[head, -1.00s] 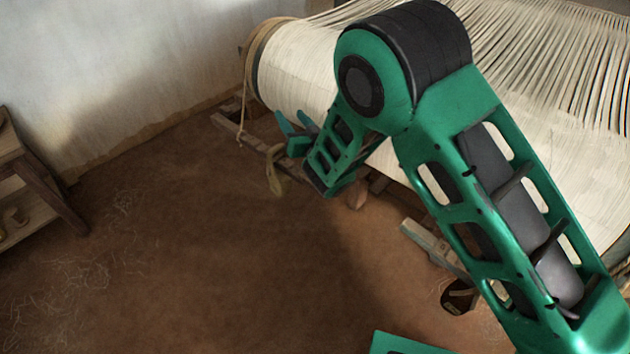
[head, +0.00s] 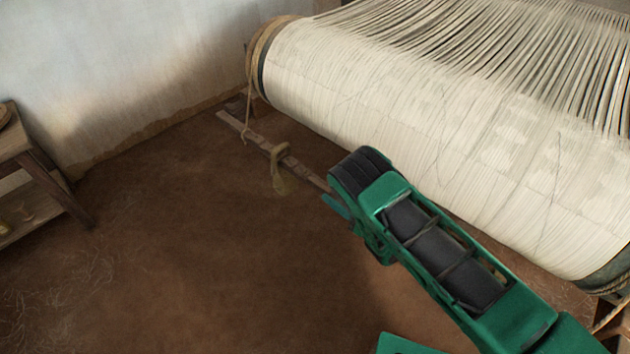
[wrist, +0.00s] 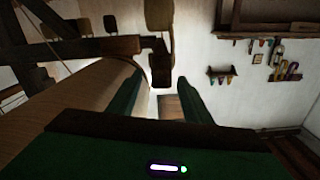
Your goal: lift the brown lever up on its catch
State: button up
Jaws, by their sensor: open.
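A long brown wooden bar (head: 253,138), which looks like the lever, slants low over the floor beside the loom's cream-wound beam (head: 440,135). Its near end is hidden behind my arm, and I cannot make out its catch. In the wrist view my gripper (wrist: 158,84) is open, with two green fingers apart and nothing held between them. A dark brown wooden piece (wrist: 161,70) shows beyond the gap between the fingertips; I cannot tell whether it is part of the lever. In the head view my arm mostly hides the gripper, near the bar's near end.
A rope (head: 246,105) runs from the beam's end down to the bar, and a pale bundle (head: 280,172) hangs on it. A wooden stool or shelf (head: 40,175) stands at the far left. The earth floor (head: 200,260) between is clear. A wall shelf (wrist: 222,72) shows in the wrist view.

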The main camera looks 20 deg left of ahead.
aim_at(315, 180)
jog(key=x, duration=1)
jog(key=shift+a+r, duration=0.1)
jog(key=shift+a, duration=0.1)
grip_shut()
jog(key=shift+w+d+r, duration=0.1)
